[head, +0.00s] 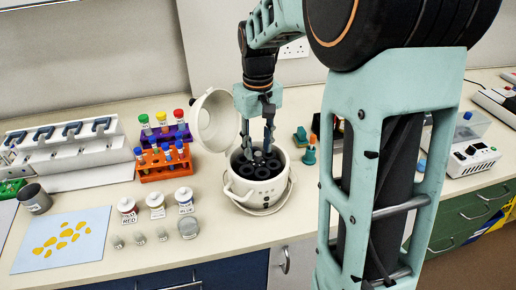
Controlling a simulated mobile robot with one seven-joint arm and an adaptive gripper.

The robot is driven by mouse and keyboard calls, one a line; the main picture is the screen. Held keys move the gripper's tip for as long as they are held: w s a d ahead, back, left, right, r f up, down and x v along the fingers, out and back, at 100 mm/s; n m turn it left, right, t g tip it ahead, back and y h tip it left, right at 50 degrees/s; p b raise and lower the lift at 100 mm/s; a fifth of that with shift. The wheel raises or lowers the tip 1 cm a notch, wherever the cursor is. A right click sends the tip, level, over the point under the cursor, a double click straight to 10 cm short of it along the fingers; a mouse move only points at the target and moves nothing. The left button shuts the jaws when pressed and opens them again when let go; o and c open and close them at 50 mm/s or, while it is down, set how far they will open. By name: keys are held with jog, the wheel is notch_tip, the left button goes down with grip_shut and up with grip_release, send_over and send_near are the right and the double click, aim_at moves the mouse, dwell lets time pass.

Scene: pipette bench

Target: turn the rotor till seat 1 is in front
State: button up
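The centrifuge (258,190) is a round white pot with its lid (215,120) swung up at the left. Inside its bowl sits the black rotor (256,180), with several dark round seats. The seat numbers are too small to read, so I cannot tell which seat is in front. My gripper (258,150) points down over the bowl from behind, its fingers apart and their tips at or just above the back of the rotor. I cannot tell whether they touch it. Nothing shows between the fingers.
At the left stand an orange rack (164,172) and a purple rack (181,136) of capped tubes, labelled jars (185,199) and a pipette stand (75,150). Small teal and orange items (310,150) stand right of the centrifuge.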

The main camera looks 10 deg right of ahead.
notch_tip(320, 180, up, 11)
dwell(0.3)
jog(key=shift+s+d+f, duration=0.1)
jog(key=shift+f, duration=0.05)
